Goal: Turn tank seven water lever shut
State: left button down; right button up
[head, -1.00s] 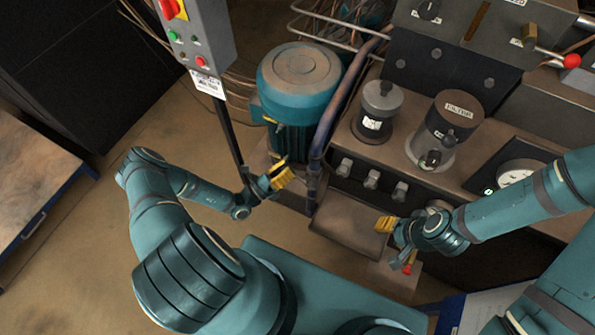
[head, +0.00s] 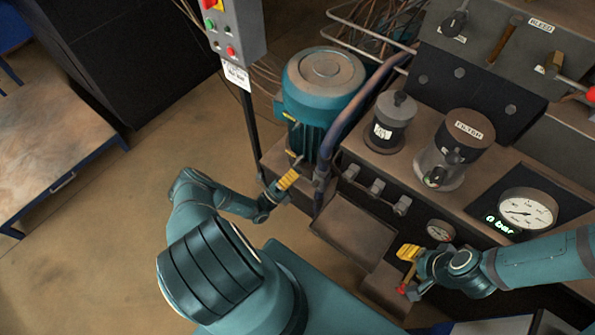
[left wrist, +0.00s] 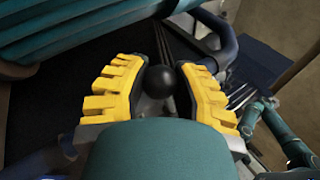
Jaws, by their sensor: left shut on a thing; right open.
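My left gripper (head: 288,179) is beside the lower front of the teal motor (head: 318,95). In the left wrist view its yellow fingers (left wrist: 158,95) are shut on a black ball knob (left wrist: 158,78). What the knob is fixed to is mostly hidden. My right gripper (head: 409,252) is open at the front of the machine, near a small red-ended handle (head: 403,289). I cannot tell whether they touch. No label naming tank seven is readable.
A control post (head: 238,45) with buttons stands left of the motor. A filter housing (head: 464,140), a gauge (head: 527,212) reading 0 bar and several small valves (head: 376,186) sit on the machine. A worktable (head: 60,135) is at the left. The floor between is clear.

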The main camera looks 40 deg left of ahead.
pick_arm(q)
jog(key=n+y, duration=0.1)
jog(key=f+n+y, duration=0.1)
jog(key=n, duration=0.1)
jog(key=shift+s+d+f+t, duration=0.1)
jog(key=shift+f+t, duration=0.1)
jog(key=shift+t, duration=0.2)
jog(key=shift+d+f+n+t+y, duration=0.15)
jog(key=shift+f+n+y, duration=0.15)
jog(key=shift+n+y, duration=0.55)
jog(key=shift+d+f+n+t+y, duration=0.1)
jog(key=shift+f+n+y, duration=0.25)
jog(key=shift+n+y, duration=0.5)
jog(key=shift+d+f+n+t+y, duration=0.15)
jog(key=shift+f+n+y, duration=0.15)
jog(key=shift+n+y, duration=0.55)
jog(key=shift+n+h, duration=0.25)
jog(key=shift+n, duration=0.1)
jog(key=c, duration=0.6)
grip_release()
jog(key=shift+c, duration=0.2)
jog(key=shift+d, duration=0.1)
jog(key=shift+f, duration=0.1)
